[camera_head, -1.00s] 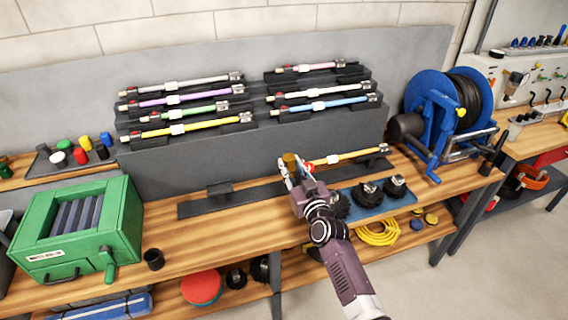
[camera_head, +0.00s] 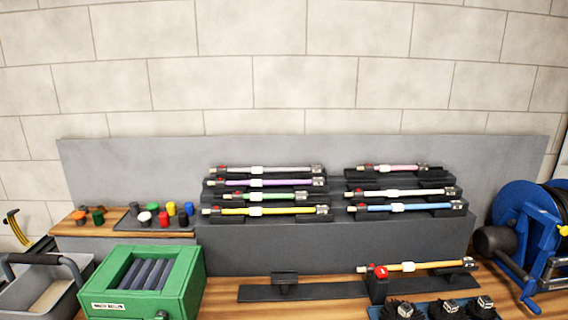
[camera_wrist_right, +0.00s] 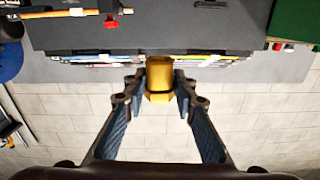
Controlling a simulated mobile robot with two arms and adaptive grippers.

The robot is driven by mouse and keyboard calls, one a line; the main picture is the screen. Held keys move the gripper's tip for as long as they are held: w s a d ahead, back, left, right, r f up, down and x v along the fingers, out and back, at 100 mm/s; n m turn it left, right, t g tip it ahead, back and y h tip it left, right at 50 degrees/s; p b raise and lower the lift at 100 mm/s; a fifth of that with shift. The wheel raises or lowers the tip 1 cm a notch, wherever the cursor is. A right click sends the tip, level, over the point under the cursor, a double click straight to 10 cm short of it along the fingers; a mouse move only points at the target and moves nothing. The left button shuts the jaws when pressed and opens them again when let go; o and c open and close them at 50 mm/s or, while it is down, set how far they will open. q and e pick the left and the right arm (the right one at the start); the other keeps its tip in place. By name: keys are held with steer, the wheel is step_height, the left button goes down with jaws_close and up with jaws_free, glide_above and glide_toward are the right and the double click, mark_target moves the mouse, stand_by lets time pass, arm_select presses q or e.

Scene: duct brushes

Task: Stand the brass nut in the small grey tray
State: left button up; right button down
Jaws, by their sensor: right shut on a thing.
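The brass nut (camera_wrist_right: 159,72) is a gold-coloured cylinder with a wider hexagonal flange. In the right wrist view it sits between the two fingertips of my right gripper (camera_wrist_right: 160,92), which is shut on it and holds it up in the air. The right gripper does not show in the head view. A grey open-topped tub (camera_head: 72,293) with a dark handle stands at the lower left of the head view. A dark grey tray (camera_head: 124,223) with several coloured caps lies on the left shelf. I cannot tell which is the small grey tray. My left gripper is not in view.
A green box (camera_head: 190,285) with grey slats stands on the bench. A stepped dark rack (camera_head: 330,245) holds several coloured rods. An orange rod (camera_head: 410,266) lies on a low holder, near black brushes on a blue mat. A blue reel (camera_head: 520,225) stands at the right.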

steer(key=s+r+m+h+b, duration=0.1)
steer(key=s+r+b, duration=0.2)
steer(key=s, duration=1.3)
step_height(320, 180, up, 2)
steer(key=shift+s, duration=0.25)
